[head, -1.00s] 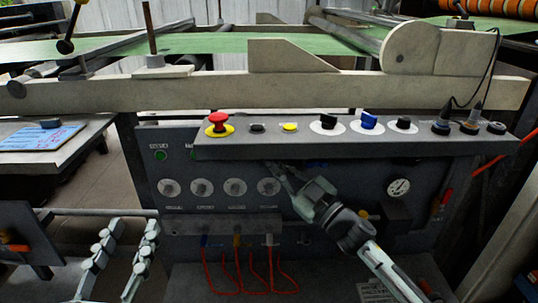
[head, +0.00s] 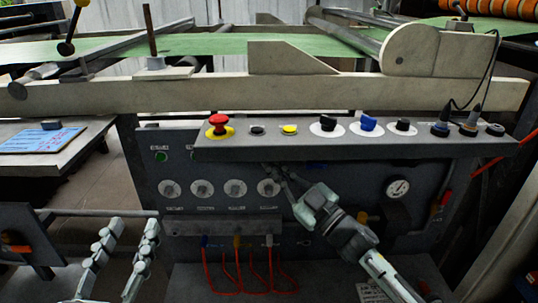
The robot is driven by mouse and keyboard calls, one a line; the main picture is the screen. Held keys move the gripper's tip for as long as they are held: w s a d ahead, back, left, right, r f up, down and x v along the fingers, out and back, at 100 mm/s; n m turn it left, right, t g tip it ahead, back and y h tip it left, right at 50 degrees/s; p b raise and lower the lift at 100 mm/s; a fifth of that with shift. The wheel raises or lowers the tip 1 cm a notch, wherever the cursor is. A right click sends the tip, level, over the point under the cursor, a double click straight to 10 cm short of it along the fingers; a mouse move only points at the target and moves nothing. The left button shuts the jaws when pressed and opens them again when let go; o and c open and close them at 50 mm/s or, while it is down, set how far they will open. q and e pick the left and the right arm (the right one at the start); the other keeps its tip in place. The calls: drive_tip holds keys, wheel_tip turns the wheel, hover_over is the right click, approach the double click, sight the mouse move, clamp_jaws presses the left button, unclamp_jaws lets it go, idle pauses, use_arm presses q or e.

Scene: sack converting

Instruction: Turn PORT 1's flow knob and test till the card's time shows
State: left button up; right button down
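Four round pale flow knobs sit in a row on the dark front panel: first (head: 169,189), second (head: 202,189), third (head: 235,188) and fourth (head: 267,189). Their labels are too small to read, so I cannot tell which is PORT 1. My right gripper (head: 276,169) reaches in from the lower right. Its thin fingers look spread, close above and beside the fourth knob, under the control ledge; contact is unclear. My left gripper (head: 122,250) is at lower left, its two fingers apart and empty. A blue card (head: 42,139) lies on the left table; its text is unreadable.
The overhanging control ledge (head: 345,149) carries a red emergency button (head: 218,124), a yellow button (head: 289,130) and several dark or blue selectors. A round gauge (head: 398,188) is right of my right wrist. Red hoses (head: 238,280) hang below the knobs.

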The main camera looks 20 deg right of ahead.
drive_tip(key=shift+s+a+p, duration=0.2)
drive_tip(key=shift+s+a, duration=0.05)
drive_tip(key=shift+s, duration=0.55)
drive_tip(key=shift+s+a+p, duration=0.2)
drive_tip(key=shift+s, duration=0.65)
drive_tip(key=shift+s+a+p, duration=0.2)
drive_tip(key=shift+s+a, duration=0.05)
drive_tip(key=shift+s, duration=0.55)
